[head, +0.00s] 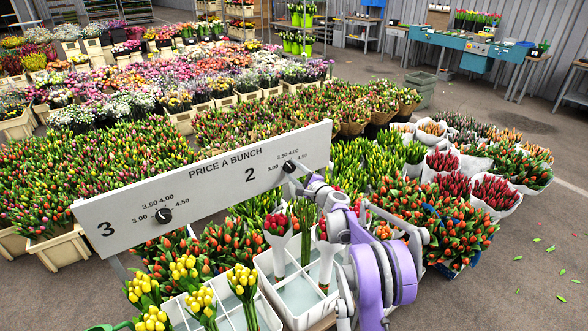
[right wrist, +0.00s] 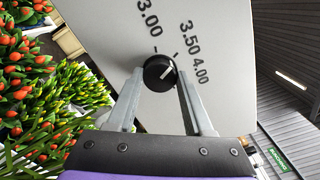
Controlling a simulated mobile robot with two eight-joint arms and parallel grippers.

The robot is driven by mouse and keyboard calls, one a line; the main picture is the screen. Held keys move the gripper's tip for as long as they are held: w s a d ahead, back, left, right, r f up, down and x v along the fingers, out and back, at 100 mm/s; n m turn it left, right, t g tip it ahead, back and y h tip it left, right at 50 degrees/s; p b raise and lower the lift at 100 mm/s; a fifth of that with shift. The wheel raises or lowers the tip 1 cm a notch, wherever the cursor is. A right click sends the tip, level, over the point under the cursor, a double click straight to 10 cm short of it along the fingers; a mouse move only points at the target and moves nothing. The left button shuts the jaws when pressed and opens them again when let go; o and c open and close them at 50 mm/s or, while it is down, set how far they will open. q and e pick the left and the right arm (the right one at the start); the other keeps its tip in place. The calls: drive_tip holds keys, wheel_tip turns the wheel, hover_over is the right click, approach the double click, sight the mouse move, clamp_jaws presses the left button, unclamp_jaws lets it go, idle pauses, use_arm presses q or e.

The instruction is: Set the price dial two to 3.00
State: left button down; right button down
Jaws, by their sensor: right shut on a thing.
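Price dial two (head: 289,166) is a small black round knob beside the large 2 on the white "PRICE A BUNCH" board (head: 215,180). In the right wrist view the knob (right wrist: 158,72) carries a white pointer line. The pointer slants up and right, roughly toward the 3.50 tick and away from the 3.00 mark. My right gripper (right wrist: 160,80) is shut on this knob, one grey finger on each side; in the head view it reaches the board from the lower right (head: 296,171). My left gripper is not in view.
Price dial three (head: 164,215) is on the board's left part. Below the board stand white divided crates (head: 292,297) with tulip bunches. Tulips crowd both sides and the back. Open floor (head: 530,270) lies at right.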

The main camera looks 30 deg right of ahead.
drive_tip(key=n+p, duration=0.1)
drive_tip(key=n, duration=0.1)
drive_tip(key=n+p, duration=0.1)
drive_tip(key=n, duration=0.2)
drive_tip(key=shift+r+n+p, duration=0.2)
drive_tip(key=shift+n+p, duration=0.1)
drive_tip(key=shift+p, duration=0.05)
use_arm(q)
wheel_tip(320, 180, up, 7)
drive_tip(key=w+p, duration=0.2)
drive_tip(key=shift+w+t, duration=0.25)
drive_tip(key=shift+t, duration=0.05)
use_arm(e)
drive_tip(key=shift+f+n, duration=0.15)
drive_tip(key=shift+n, duration=1.85)
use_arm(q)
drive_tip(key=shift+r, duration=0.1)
use_arm(e)
drive_tip(key=shift+c, duration=1.4)
unclamp_jaws()
